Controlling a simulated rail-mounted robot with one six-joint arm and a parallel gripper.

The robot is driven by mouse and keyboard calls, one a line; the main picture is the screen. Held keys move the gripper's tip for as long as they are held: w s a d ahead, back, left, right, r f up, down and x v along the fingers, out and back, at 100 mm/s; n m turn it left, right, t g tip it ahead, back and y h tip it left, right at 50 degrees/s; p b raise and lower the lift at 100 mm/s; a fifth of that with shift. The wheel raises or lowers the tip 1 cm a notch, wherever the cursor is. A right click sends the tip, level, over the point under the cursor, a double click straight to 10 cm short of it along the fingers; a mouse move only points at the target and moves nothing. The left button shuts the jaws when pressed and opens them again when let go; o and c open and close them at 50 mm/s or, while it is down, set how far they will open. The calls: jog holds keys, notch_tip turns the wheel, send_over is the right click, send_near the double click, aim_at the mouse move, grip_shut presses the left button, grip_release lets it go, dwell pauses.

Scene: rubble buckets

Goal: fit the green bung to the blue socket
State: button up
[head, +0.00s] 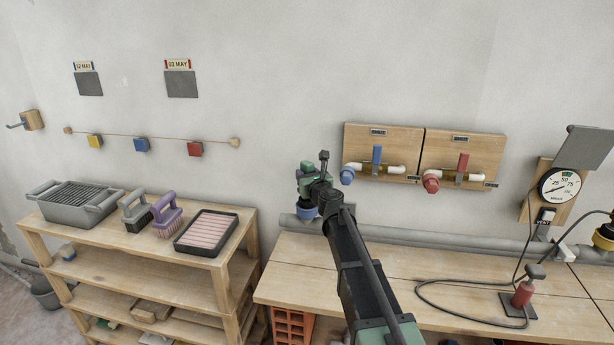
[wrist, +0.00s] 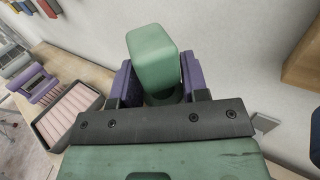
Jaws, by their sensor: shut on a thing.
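The green bung (wrist: 152,58) shows in the wrist view as a rounded green block. My gripper (wrist: 156,84) is shut on it, with a purple finger on each side. In the head view my gripper (head: 309,180) is at the left end of the grey pipe, over the blue socket (head: 306,212). Only part of the socket shows below my gripper and wrist. The bung's lower end is hidden, so I cannot tell whether it touches the socket or sits in it.
Valve boards with a blue knob (head: 348,176) and a red knob (head: 431,184) hang right of my arm. A yellow socket (head: 605,236) is at the far right. A red hand pump (head: 522,293) with a hose stands on the bench. The left shelf holds brushes and a black tray (head: 235,232).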

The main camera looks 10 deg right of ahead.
jog(key=shift+f+b, duration=1.1)
jog(key=shift+f, duration=0.15)
dwell(0.3)
jog(key=shift+f+b, duration=1.5)
jog(key=shift+f+b, duration=0.5)
jog(key=shift+r, duration=0.1)
